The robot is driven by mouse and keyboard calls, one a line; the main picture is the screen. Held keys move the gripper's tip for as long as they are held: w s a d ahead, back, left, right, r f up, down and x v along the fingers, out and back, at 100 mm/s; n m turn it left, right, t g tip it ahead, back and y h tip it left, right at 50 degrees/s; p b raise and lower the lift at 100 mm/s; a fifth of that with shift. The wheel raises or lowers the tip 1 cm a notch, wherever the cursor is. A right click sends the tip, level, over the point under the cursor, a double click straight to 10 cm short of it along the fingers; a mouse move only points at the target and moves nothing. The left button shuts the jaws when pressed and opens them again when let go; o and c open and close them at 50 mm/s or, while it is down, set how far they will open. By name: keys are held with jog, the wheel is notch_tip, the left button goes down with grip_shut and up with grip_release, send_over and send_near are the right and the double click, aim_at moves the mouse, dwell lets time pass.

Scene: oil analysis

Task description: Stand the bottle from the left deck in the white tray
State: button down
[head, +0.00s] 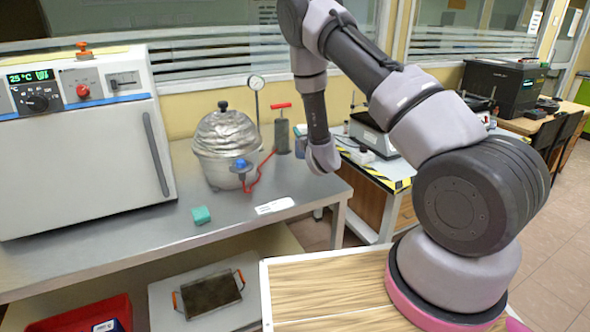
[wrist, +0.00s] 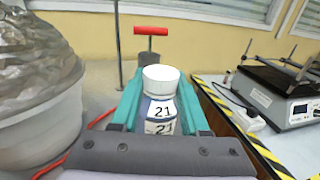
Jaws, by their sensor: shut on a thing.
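A foil-covered pot (head: 225,150) stands left of my gripper, with a red hose. A red-handled pump (head: 282,132) is behind. An oven (head: 85,140) fills the bench's left. A taped-edge table (wrist: 235,115) with an instrument (wrist: 280,92) is at right.

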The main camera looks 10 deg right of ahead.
notch_tip(320, 180, down, 8)
jog(key=shift+f, duration=0.15)
dwell(0.3)
jog(key=shift+c, duration=2)
grip_release()
jog(key=shift+f, duration=0.1)
